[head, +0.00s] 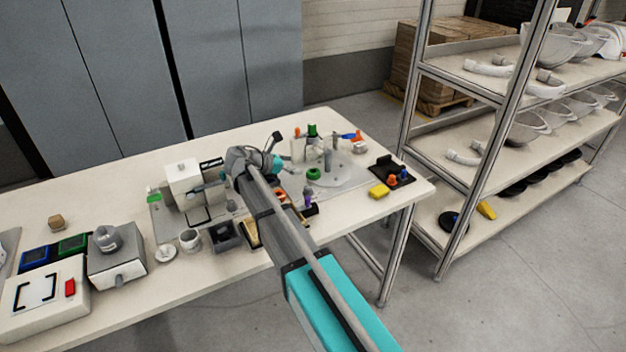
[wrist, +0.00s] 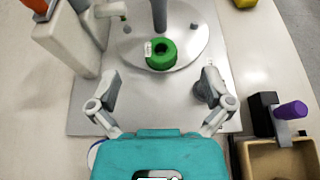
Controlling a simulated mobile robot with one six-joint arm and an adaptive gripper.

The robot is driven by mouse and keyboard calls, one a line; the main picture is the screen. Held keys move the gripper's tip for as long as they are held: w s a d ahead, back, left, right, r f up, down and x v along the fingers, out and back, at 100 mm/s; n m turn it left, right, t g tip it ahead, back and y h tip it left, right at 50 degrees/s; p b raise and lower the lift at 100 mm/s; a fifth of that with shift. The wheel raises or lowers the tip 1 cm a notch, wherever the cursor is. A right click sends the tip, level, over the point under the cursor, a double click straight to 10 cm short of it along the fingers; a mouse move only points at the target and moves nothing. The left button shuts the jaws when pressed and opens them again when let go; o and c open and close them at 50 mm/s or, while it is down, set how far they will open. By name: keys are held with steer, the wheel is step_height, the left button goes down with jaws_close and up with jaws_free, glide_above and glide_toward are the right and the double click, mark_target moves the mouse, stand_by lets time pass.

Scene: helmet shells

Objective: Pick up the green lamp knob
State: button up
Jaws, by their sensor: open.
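A green ring-shaped piece (wrist: 161,54), the only round green knob-like thing near my gripper, sits on a pale round plate (wrist: 190,50), with a small white label on its left side and a dark hole in its middle. In the head view it (head: 313,173) stands on the plate at the right of the table. My gripper (wrist: 161,76) is open and empty, its two fingers spread to the left and right, short of the green piece. In the head view my gripper (head: 266,158) is partly hidden by my own arm.
A grey post (wrist: 159,15) stands just behind the green piece. A pale upright block (wrist: 66,38) is on the left. A purple-handled tool (wrist: 291,110) and a wooden tray (wrist: 250,160) lie to the right. A yellow block (head: 379,191) lies near the table's right edge.

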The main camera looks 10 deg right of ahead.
mark_target(317, 172)
step_height(317, 172, down, 3)
steer(key=shift+r+b, duration=0.2)
steer(key=shift+b, duration=0.75)
steer(key=shift+b+x, duration=0.35)
steer(key=shift+x, duration=0.85)
steer(key=shift+r, duration=0.1)
steer(key=shift+b+x, duration=1)
steer(key=shift+x, duration=1.55)
steer(key=c, duration=0.9)
